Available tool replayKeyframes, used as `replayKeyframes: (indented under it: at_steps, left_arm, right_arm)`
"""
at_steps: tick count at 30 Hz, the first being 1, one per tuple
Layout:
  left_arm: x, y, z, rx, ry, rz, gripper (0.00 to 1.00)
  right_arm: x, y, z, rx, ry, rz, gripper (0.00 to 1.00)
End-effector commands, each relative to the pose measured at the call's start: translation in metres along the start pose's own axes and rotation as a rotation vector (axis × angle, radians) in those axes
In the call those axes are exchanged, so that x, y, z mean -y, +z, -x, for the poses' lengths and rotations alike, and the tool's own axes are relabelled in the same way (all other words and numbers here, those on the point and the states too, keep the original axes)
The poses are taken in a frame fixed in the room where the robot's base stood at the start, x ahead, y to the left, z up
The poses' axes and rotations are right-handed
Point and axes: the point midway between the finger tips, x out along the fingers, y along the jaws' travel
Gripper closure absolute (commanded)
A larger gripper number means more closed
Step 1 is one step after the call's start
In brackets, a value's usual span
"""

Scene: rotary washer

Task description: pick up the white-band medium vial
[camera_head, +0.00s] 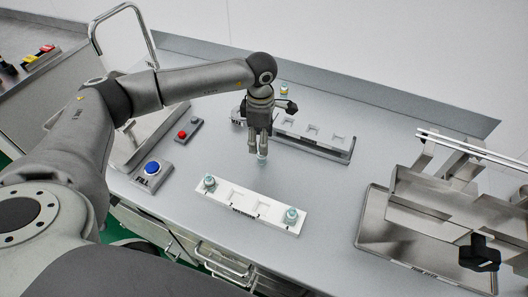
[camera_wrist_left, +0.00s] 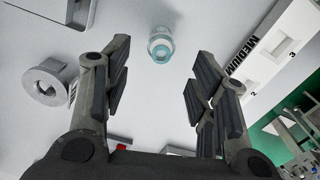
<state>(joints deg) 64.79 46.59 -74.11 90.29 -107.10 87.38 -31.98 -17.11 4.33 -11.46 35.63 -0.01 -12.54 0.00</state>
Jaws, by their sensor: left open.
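A small pale vial with a teal end (camera_head: 262,161) stands alone on the bench, directly below my left gripper (camera_head: 259,150). In the left wrist view the vial (camera_wrist_left: 160,45) lies ahead of the fingers, roughly midway between them and not touching them. There my left gripper (camera_wrist_left: 155,85) is open and empty. Two similar teal-topped vials stand at the ends of a white rack labelled MEDIUM, one at the left end (camera_head: 210,182) and one at the right end (camera_head: 291,214). Band colours are too small to tell. My right gripper is not in view.
The MEDIUM rack (camera_head: 250,203) lies in front, with empty slots between its vials. Another white rack (camera_head: 314,134) is behind right, near a yellow-topped vial (camera_head: 284,90). A blue button (camera_head: 152,168) and red button (camera_head: 182,134) are left; a metal tray (camera_head: 375,225) is right.

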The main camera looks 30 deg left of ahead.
Motion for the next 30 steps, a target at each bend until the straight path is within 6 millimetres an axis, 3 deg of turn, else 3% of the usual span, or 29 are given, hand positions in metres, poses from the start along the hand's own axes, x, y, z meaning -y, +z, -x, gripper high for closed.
replayKeyframes:
  at_steps: [5,18,26,30]
  left_arm:
    - [0.001,0.001,-0.015,0.000,0.000,-0.003,0.47]
    - [0.003,0.003,-0.064,0.002,-0.001,-0.003,0.47]
    - [0.003,0.003,-0.069,0.002,0.001,-0.003,0.47]
    - [0.003,0.003,-0.068,0.002,0.001,-0.003,0.62]
  right_arm:
    - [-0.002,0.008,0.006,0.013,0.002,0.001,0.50]
    - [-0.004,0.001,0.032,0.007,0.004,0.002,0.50]
    - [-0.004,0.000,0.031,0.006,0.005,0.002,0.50]
    - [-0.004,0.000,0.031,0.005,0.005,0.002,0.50]
